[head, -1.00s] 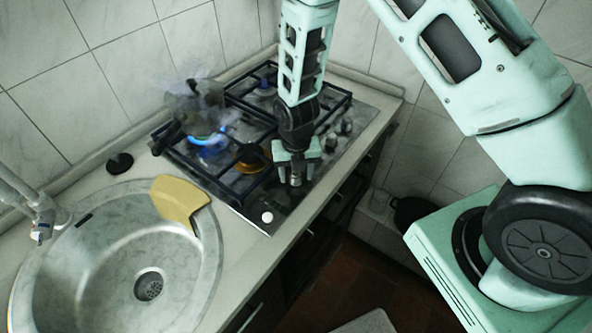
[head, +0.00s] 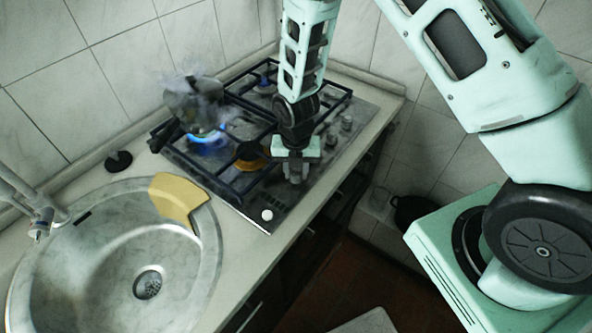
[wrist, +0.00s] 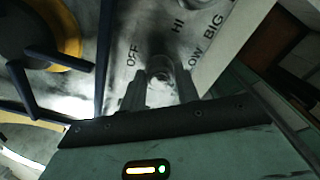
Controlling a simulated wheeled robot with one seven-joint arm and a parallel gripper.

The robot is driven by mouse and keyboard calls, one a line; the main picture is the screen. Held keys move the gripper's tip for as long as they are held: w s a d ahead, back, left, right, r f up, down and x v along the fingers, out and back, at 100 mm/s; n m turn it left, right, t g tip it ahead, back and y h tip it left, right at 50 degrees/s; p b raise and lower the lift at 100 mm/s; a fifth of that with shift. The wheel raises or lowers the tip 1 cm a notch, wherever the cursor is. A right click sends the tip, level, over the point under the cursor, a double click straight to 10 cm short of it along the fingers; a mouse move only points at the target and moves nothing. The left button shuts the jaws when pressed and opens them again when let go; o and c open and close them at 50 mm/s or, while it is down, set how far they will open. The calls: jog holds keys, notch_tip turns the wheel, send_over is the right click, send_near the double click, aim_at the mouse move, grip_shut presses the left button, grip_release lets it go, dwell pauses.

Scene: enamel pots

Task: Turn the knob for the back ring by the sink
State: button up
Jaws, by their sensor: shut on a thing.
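The gas hob (head: 262,205) has a row of knobs on its steel front strip. My gripper (head: 295,176) points down at this strip and is shut on a knob. In the wrist view my gripper's fingers (wrist: 160,88) stand on both sides of the round grey knob (wrist: 160,68), with the printed words OFF, HI, LOW and BIG around it. The back ring by the sink (head: 207,138) burns with a blue flame. A steaming dark pot (head: 192,103) sits over it. The sink (head: 95,235) is at the left.
Other knobs (head: 345,123) stand further along the strip, and a white knob (head: 267,215) is at its near corner. A black round lid (head: 118,161) lies behind the sink. A wall closes off the back.

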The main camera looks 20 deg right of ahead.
jog(key=m+b, duration=0.1)
jog(key=m, duration=0.3)
jog(key=shift+m, duration=0.3)
jog(key=m+b, duration=0.1)
jog(key=m, duration=0.3)
jog(key=shift+m, duration=0.3)
jog(key=m+b, duration=0.1)
jog(key=m, duration=0.3)
jog(key=shift+m+b, duration=0.3)
jog(key=m, duration=0.3)
jog(key=shift+m+b, duration=0.3)
jog(key=shift+b, duration=0.05)
jog(key=m, duration=0.3)
jog(key=shift+m, duration=0.3)
jog(key=m, duration=0.4)
jog(key=shift+m+b, duration=0.3)
jog(key=shift+b, duration=0.1)
jog(key=m, duration=0.4)
jog(key=shift+m+p, duration=0.4)
jog(key=shift+m, duration=1.7)
